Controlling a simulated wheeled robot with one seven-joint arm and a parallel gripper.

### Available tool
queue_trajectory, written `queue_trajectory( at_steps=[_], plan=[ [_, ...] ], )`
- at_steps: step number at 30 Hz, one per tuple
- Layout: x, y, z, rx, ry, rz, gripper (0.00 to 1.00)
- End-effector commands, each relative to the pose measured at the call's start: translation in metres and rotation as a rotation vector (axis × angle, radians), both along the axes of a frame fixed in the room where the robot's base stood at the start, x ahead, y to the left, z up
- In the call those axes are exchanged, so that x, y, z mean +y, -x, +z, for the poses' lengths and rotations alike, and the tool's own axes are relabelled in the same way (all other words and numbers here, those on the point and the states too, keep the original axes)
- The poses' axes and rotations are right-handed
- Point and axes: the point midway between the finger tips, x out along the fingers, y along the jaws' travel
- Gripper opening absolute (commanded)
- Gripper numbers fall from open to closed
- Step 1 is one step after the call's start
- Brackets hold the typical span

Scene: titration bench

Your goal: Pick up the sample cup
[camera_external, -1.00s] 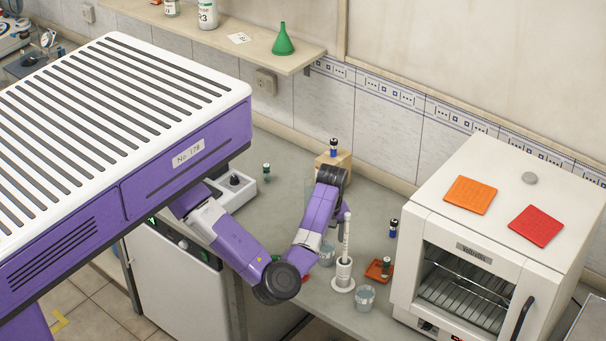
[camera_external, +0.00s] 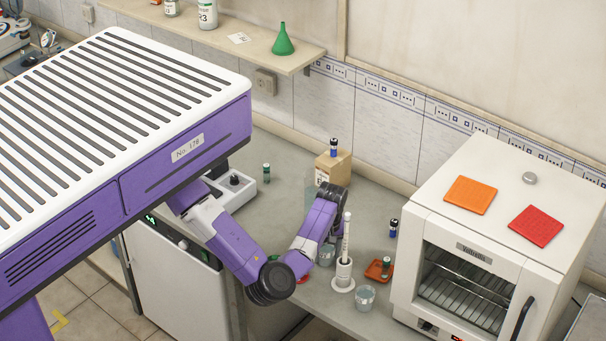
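Two small clear cups stand on the bench, and I cannot tell which is the sample cup. One cup (camera_external: 327,256) is close to my lower forearm, left of the white stand. The other cup (camera_external: 365,297) is nearer the bench's front edge, right of the stand's base. My purple arm bends at a dark elbow and reaches back over the bench to a dark wrist. My gripper's fingers are hidden behind the wrist and forearm, so their opening and anything between them do not show.
A white stand with an upright tube (camera_external: 344,262) is right of my forearm. An orange-red mat (camera_external: 374,271) holds a small green vial. A blue-capped vial (camera_external: 393,228) stands beside the white oven (camera_external: 462,262). A box (camera_external: 341,168) with a vial on top is behind my wrist.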

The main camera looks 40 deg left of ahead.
Motion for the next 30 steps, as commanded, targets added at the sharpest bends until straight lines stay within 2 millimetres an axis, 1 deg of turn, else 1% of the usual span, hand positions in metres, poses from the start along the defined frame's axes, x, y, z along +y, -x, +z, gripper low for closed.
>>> queue_trajectory(
  at_steps=[1,3,6,14,17,20,23,26,30],
  plan=[
    [0.000,0.000,0.000,0.000,0.000,0.000,0.37],
    [0.000,0.000,0.000,0.000,0.000,0.000,0.23],
    [0.000,0.000,0.000,0.000,0.000,0.000,0.06],
    [0.000,0.000,0.002,0.000,0.000,0.000,0.06],
    [0.000,-0.001,0.006,-0.002,0.001,0.000,0.06],
    [0.000,-0.001,0.014,-0.002,0.000,0.000,0.06],
    [0.000,-0.001,0.028,-0.003,0.001,0.002,0.06],
    [0.000,-0.001,0.048,-0.003,0.001,0.002,0.06],
    [0.000,-0.001,0.083,-0.004,0.002,0.003,0.06]
  ],
)
